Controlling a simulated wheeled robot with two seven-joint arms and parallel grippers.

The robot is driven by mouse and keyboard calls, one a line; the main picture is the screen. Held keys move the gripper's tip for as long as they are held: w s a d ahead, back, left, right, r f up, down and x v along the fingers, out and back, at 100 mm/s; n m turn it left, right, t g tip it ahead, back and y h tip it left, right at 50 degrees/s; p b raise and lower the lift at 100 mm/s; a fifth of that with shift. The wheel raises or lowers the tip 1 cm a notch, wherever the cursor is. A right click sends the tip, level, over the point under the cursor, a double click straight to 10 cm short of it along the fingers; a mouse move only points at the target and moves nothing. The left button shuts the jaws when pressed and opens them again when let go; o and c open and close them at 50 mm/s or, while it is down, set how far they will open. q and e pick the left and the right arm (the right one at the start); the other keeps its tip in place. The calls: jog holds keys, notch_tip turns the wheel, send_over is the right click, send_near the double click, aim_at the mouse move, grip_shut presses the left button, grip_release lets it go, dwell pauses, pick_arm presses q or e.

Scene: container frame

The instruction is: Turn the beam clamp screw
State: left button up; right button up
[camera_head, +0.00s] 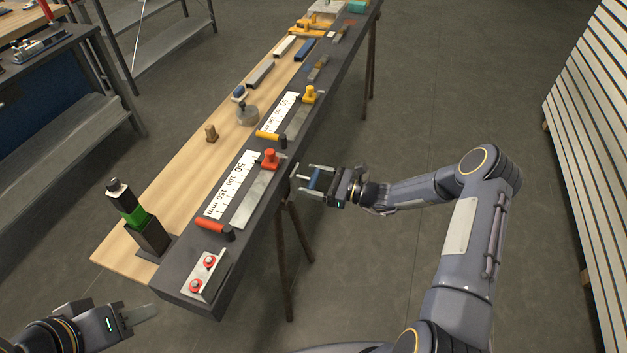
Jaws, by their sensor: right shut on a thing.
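A long dark beam (262,207) runs from the lower left to the top. My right gripper (315,181) is at its right side face, below the top, level with the red-knobbed clamp (269,159). Its fingers straddle a small blue bar (315,180) and are shut on it. A thin light part reaches from there to the beam's side. I cannot tell whether the blue bar is the clamp screw's handle, nor its turn. My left gripper (138,314) is low at the left, off the beam's near end. Its fingers overlap in view, so their opening is unclear.
A wooden board (180,178) lies along the beam's left. On the beam are a yellow clamp (309,95), white rulers (232,187) and a red-bolted bracket (208,274). A black-green post (137,218) stands near the front.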

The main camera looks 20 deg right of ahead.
jog(key=shift+f+n+b, duration=0.2)
jog(key=shift+n+b, duration=0.3)
jog(key=shift+b, duration=0.2)
jog(key=n+b, duration=0.4)
jog(key=b, duration=0.2)
jog(key=n+b, duration=0.4)
jog(key=b, duration=0.2)
jog(key=n+b, duration=0.5)
jog(key=b, duration=0.2)
jog(key=shift+f, duration=0.35)
jog(key=n+b, duration=0.7)
jog(key=b, duration=0.6)
jog(key=n+b, duration=0.7)
jog(key=b, duration=0.6)
jog(key=shift+r+n, duration=0.2)
jog(key=shift+n, duration=0.1)
jog(key=n, duration=0.1)
jog(key=n+b, duration=0.1)
jog(key=shift+r+n, duration=0.25)
jog(key=shift+n, duration=0.05)
jog(key=shift+r+n, duration=0.1)
jog(key=shift+n, duration=2.2)
jog(key=o, duration=0.8)
jog(key=shift+o, duration=0.5)
jog(key=shift+r, duration=0.1)
